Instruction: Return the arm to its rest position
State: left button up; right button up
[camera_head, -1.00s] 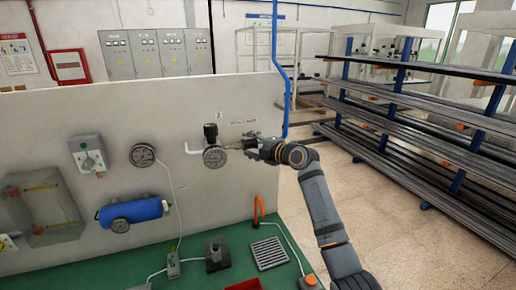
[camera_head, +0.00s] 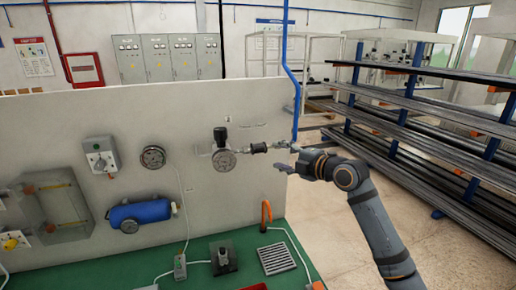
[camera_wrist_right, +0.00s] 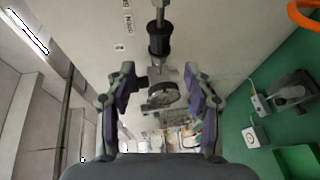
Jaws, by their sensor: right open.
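My right gripper (camera_head: 283,157) is open and empty in the head view, in front of the right part of the white panel (camera_head: 75,108). It is just right of a gauge fitting (camera_head: 224,160) with a black knob on top and a black cylindrical part (camera_head: 258,148) on its side pipe. In the right wrist view the spread fingers of my right gripper (camera_wrist_right: 158,76) frame the round gauge (camera_wrist_right: 161,96), with the black cylindrical part (camera_wrist_right: 159,42) above it. I see nothing between the fingers. My left gripper is in neither view.
A green bench (camera_head: 95,276) lies below the panel, with a grate (camera_head: 276,259) and an orange hooked piece (camera_head: 266,214). Racks of long bars (camera_head: 420,130) stand at the right. Open floor (camera_head: 330,215) lies between.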

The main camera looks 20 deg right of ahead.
jog(key=s+a+f+m+g+h, duration=0.15)
jog(key=s+f+m, duration=0.3)
jog(key=f, duration=0.55)
jog(key=s+a+f+m+g+h, duration=0.1)
jog(key=s+a+f+m+g, duration=0.3)
jog(key=f, duration=0.7)
jog(key=s+d+f+m+g+h, duration=0.2)
jog(key=s+f+m, duration=0.25)
jog(key=s, duration=0.45)
jog(key=s+d+f+m+g+h, duration=0.1)
jog(key=s+f+m, duration=0.35)
jog(key=s, duration=0.35)
jog(key=s+d+f+m+g+h, duration=0.25)
jog(key=s+f, duration=0.25)
jog(key=s, duration=0.4)
jog(key=s+d+f+m+g+b, duration=0.1)
jog(key=s+f, duration=0.1)
jog(key=f, duration=1.3)
jog(key=s+d+f+m+b, duration=0.1)
jog(key=f, duration=1.3)
jog(key=s+d+f+g+b, duration=0.1)
jog(key=s+f, duration=1.5)
jog(key=s, duration=0.2)
jog(key=shift+f, duration=0.25)
